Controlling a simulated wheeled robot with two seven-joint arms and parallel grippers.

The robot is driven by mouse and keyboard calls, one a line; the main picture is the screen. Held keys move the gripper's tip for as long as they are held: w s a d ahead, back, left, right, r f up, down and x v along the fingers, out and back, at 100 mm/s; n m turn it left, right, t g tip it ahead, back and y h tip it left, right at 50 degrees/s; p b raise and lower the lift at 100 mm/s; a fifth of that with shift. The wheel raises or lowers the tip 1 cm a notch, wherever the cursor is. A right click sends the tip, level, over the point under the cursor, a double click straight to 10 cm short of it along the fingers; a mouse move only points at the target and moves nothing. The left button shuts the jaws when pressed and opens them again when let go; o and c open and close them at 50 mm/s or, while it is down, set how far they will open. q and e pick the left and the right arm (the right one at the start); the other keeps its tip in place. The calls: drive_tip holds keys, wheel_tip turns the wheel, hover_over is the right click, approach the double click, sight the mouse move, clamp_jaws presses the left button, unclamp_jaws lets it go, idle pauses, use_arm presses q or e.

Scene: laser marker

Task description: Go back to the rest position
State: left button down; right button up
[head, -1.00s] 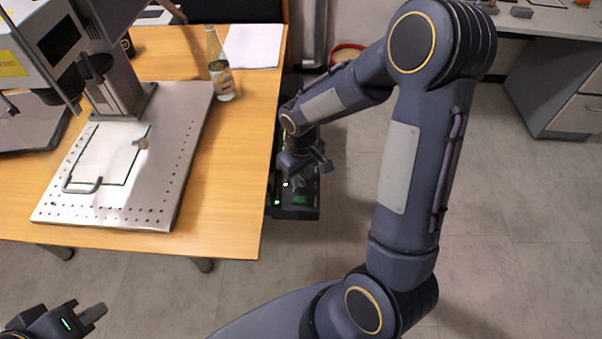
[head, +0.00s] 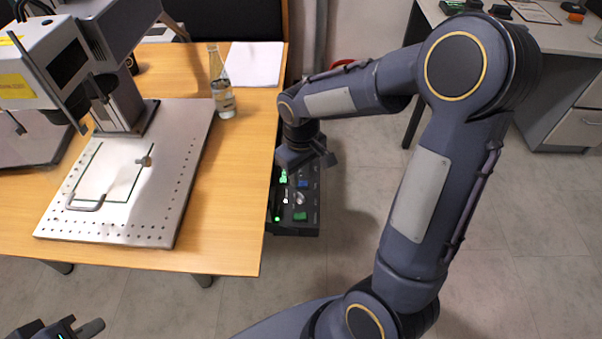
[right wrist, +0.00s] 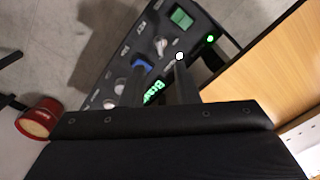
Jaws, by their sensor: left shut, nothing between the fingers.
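My right gripper (head: 306,158) hangs beside the right edge of the wooden table, above a dark control panel (head: 312,228). In the right wrist view its two fingers (right wrist: 160,85) stand apart with nothing held between them, and the panel (right wrist: 110,62) lies beyond them. My left gripper (head: 80,328) shows only in part at the bottom left of the head view, low in front of the table. It is shut and empty.
The wooden table (head: 240,180) carries the laser marker (head: 45,65), its perforated metal plate (head: 160,215), a glass bottle (head: 222,95) and white paper (head: 254,64). A grey desk (head: 560,95) stands at the back right. A red bin (right wrist: 40,118) is on the floor. Floor right of my arm is clear.

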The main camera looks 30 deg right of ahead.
drive_tip(key=s+a+r+m+t+y+p, duration=0.2)
drive_tip(key=s+r+p, duration=0.3)
drive_tip(key=s+r, duration=0.3)
drive_tip(key=s+a+r+m+t+y+p, duration=0.1)
drive_tip(key=s+r+m+t+p, duration=0.1)
drive_tip(key=s+r, duration=0.7)
drive_tip(key=shift+a+r+t+y+p, duration=0.4)
drive_tip(key=shift+r+t+p, duration=0.4)
drive_tip(key=shift+r+p, duration=0.6)
drive_tip(key=shift+s, duration=0.1)
